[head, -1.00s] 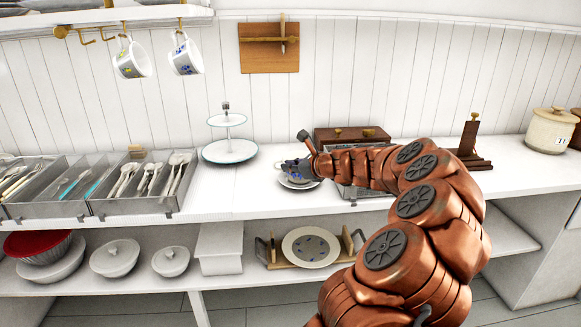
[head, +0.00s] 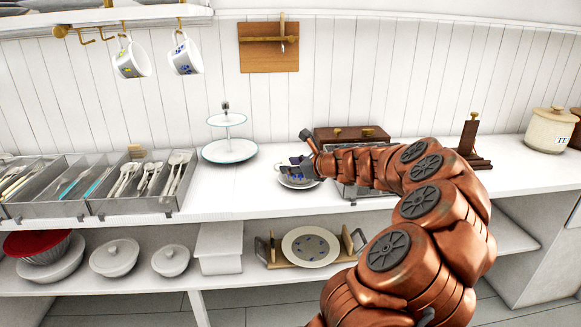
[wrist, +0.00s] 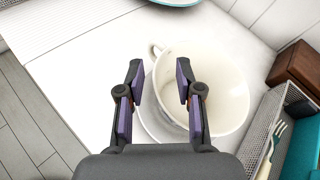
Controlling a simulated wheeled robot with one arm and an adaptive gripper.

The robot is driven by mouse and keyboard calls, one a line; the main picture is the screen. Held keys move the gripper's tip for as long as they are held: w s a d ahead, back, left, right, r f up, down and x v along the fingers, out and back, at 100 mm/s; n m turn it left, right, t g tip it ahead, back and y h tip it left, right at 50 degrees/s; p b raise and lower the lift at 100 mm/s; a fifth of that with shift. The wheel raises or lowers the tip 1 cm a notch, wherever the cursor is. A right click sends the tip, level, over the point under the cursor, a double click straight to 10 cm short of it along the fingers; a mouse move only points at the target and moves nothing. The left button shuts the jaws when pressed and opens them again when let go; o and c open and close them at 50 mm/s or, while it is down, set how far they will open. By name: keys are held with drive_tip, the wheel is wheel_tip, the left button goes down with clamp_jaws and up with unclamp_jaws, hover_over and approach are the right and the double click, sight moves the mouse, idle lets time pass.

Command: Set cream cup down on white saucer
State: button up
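The cream cup (wrist: 222,88) stands upright in the wrist view, its handle (wrist: 156,50) at the upper left. It appears to rest on the white saucer (wrist: 150,122), whose rim shows below and left of the cup. My gripper (wrist: 160,75) is open in the wrist view. Its fingers are well apart, straddling the cup's left rim, with clear space between them.
A wire basket (wrist: 262,128) stands close to the right of the cup, with a wooden box (wrist: 299,66) behind it. A tiered stand (head: 230,150) is at the back left. Cutlery trays (head: 130,205) fill the left counter. The counter (head: 235,190) between is clear.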

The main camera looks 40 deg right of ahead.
drive_tip(key=v, duration=1.1)
drive_tip(key=shift+p, duration=0.45)
drive_tip(key=shift+s, duration=0.1)
drive_tip(key=w+a+n+g+y, duration=0.1)
drive_tip(key=w+a+n+y, duration=0.15)
drive_tip(key=a, duration=0.45)
drive_tip(key=w+a+n+g+y, duration=0.1)
drive_tip(key=a+n, duration=0.3)
drive_tip(key=a, duration=0.3)
drive_tip(key=s+a+f+n+g+y, duration=0.15)
drive_tip(key=a+n, duration=0.25)
drive_tip(key=a, duration=0.4)
drive_tip(key=s+a+f+n+g, duration=0.2)
drive_tip(key=a+n+g, duration=0.15)
drive_tip(key=a, duration=0.35)
drive_tip(key=s+a+f+n+g+y, duration=0.15)
drive_tip(key=a+n, duration=0.25)
drive_tip(key=a, duration=0.4)
drive_tip(key=s+a+f+n+g+h, duration=0.25)
drive_tip(key=s+a+f+n, duration=0.2)
drive_tip(key=s, duration=0.35)
drive_tip(key=s+f+n+g+h, duration=0.1)
drive_tip(key=s+n+g+h, duration=0.1)
drive_tip(key=s+n, duration=0.3)
drive_tip(key=s+d+f+n+g+h, duration=0.1)
drive_tip(key=s+n, duration=0.4)
drive_tip(key=s, duration=0.6)
drive_tip(key=shift+s+f+g+h, duration=0.4)
drive_tip(key=shift+f+g+h, duration=0.25)
drive_tip(key=shift+g, duration=0.55)
